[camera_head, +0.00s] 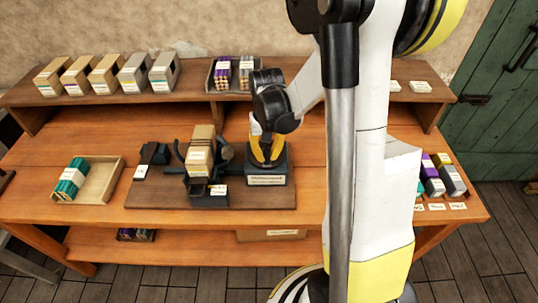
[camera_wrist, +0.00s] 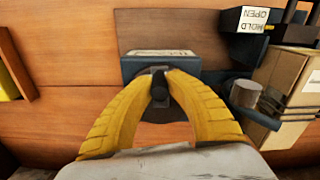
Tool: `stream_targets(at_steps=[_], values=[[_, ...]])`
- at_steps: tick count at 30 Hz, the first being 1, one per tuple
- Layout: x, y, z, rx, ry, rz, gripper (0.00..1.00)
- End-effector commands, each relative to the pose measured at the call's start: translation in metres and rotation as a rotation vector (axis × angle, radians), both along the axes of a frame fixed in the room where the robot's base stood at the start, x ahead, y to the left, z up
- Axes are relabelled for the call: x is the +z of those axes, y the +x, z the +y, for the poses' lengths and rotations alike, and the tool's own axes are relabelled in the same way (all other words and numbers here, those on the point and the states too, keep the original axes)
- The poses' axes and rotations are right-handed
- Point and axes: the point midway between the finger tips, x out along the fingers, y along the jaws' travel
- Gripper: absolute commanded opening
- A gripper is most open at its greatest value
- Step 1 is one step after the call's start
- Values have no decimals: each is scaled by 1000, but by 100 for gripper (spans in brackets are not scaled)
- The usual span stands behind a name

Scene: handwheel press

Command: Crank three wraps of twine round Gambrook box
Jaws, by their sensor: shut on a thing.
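My gripper (camera_head: 266,160) has its yellow fingers closed on the dark crank knob (camera_wrist: 159,88) of a dark wheel. The wheel sits by a dark labelled block (camera_head: 268,180), which also shows in the wrist view (camera_wrist: 150,66). A tan cardboard box (camera_head: 200,157) with a white label stands upright in a dark fixture to the left of my gripper. In the wrist view this box (camera_wrist: 292,80) is at the right, partly cut off.
The fixture stands on a brown board (camera_head: 150,195). A dark part marked HOLD and OPEN (camera_wrist: 250,20) is near the box. A wooden tray (camera_head: 102,186) with teal items is at the left. Several boxes (camera_head: 103,75) line the shelf. Purple and yellow items (camera_head: 442,172) stand at right.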

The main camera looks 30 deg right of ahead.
Motion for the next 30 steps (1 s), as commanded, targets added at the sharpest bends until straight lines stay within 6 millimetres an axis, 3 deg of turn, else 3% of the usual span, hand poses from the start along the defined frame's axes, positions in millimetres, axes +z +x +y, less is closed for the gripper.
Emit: stream_targets(at_steps=[17,18,20,30], values=[[0,1,1,-37,0,0,0],[0,1,1,-36,0,0,28],[0,1,1,-36,0,0,41],[3,1,1,-36,0,0,41]])
